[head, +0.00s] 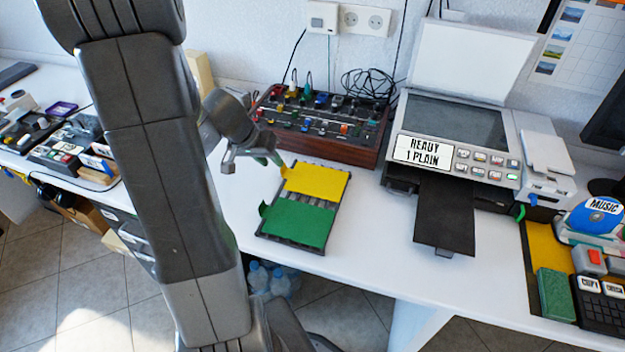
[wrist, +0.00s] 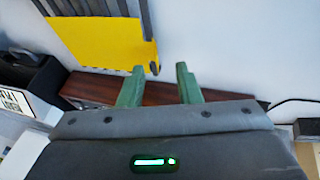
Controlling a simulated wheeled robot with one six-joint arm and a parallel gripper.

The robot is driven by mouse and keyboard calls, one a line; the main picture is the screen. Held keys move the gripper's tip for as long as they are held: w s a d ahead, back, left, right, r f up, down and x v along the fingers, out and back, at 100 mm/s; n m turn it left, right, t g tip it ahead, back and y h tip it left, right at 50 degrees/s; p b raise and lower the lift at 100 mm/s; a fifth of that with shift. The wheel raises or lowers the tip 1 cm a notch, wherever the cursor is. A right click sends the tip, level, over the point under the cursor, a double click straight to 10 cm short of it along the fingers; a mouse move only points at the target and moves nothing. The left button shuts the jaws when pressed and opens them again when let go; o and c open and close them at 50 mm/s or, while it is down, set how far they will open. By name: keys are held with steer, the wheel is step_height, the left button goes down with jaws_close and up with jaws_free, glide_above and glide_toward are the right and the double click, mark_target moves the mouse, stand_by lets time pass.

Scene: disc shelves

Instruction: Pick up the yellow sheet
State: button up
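The yellow sheet (head: 318,182) lies flat on the far half of a dark slatted rack (head: 321,203) on the white table. A small yellow tab stands up at its left edge. In the wrist view the yellow sheet (wrist: 100,42) is at the upper left, with its tab near the fingers. A green sheet (head: 296,223) with a similar tab lies on the near half of the rack. My gripper (head: 272,160) is just left of the yellow tab. In the wrist view my gripper (wrist: 158,84) has its two green fingers apart, with nothing between them.
A wood-sided mixer (head: 325,125) with cables stands behind the rack. A printer (head: 455,130) with an open lid and a dark output tray (head: 445,212) is to the right. Farther right are a blue dome marked MUSIC (head: 597,214) and a keypad (head: 603,308). The table between is clear.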

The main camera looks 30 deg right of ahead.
mark_target(281, 169)
steer(key=x, duration=0.4)
steer(key=shift+s+d+f, duration=0.1)
steer(key=shift+d+f, duration=0.05)
steer(key=shift+d, duration=0.2)
jaws_close()
